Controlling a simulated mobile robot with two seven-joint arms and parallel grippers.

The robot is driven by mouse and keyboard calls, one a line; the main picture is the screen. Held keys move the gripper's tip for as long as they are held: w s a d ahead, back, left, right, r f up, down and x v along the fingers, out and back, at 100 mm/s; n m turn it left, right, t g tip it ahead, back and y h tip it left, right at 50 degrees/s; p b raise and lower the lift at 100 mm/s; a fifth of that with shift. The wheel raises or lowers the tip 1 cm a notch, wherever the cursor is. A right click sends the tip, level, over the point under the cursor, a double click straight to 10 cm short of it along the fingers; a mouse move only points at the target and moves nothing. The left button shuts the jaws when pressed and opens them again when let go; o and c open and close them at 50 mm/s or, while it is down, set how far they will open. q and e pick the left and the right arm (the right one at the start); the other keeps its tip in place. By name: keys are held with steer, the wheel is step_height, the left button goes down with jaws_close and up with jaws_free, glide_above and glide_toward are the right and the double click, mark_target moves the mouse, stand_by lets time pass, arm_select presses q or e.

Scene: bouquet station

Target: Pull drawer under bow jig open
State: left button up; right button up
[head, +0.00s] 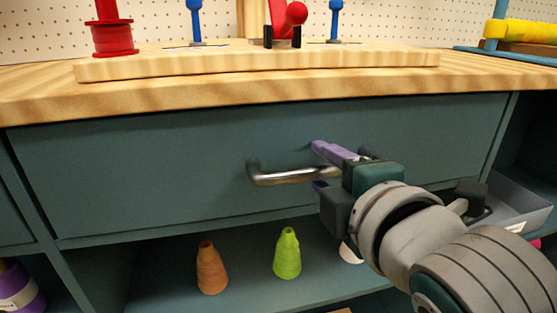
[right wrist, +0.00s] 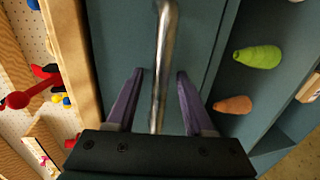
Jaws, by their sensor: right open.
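The teal drawer (head: 150,165) sits under the worktop, and its front looks flush with the cabinet. A metal bar handle (head: 285,177) is on its front. The bow jig, a wooden board (head: 250,64) with blue and red posts, stands on the worktop above. My right gripper (head: 320,165) is open at the right part of the handle, one purple finger above the bar and one below. In the right wrist view the handle (right wrist: 165,35) runs between the two spread fingers (right wrist: 160,75), with gaps on both sides. My left gripper is out of view.
An open shelf below the drawer holds an orange cone (head: 211,268), a green cone (head: 287,254) and a white one partly hidden by my right arm. A grey bin (head: 512,205) is at the right. A red spool (head: 112,35) stands on the board's left end.

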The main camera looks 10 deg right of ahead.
jaws_close()
stand_by(0.4)
stand_by(1.0)
